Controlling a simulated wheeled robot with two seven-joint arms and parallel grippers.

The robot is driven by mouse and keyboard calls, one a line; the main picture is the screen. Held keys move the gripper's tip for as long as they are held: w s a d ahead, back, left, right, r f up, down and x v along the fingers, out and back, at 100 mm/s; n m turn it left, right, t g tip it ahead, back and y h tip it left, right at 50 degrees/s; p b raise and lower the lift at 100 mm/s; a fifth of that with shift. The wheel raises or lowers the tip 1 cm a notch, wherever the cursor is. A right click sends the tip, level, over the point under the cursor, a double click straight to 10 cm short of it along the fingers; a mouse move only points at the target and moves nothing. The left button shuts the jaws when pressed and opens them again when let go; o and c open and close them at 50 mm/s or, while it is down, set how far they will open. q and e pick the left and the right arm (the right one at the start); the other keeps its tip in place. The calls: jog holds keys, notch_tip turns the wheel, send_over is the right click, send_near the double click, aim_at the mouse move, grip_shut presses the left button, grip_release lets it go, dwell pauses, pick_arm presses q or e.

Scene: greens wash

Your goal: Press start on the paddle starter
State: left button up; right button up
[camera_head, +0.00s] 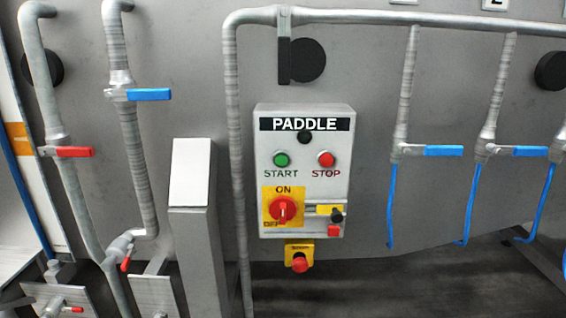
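The paddle starter (302,171) is a light grey box on the grey wall at the middle of the head view, with a black PADDLE label on top. Its green START button (281,159) sits at the left and its red STOP button (326,159) at the right. Below START is a red rotary switch (284,210) on a yellow plate, its handle upright towards ON. A black knob (337,215) and a red part (333,231) are at the lower right. Neither of my grippers is in view.
A red mushroom button (299,262) on yellow hangs under the box. A grey post with a pale sloped top (190,186) stands left of it. Pipes with a blue-handled valve (149,95) and a red-handled valve (73,152) are at the left. Blue hoses (393,205) hang at the right.

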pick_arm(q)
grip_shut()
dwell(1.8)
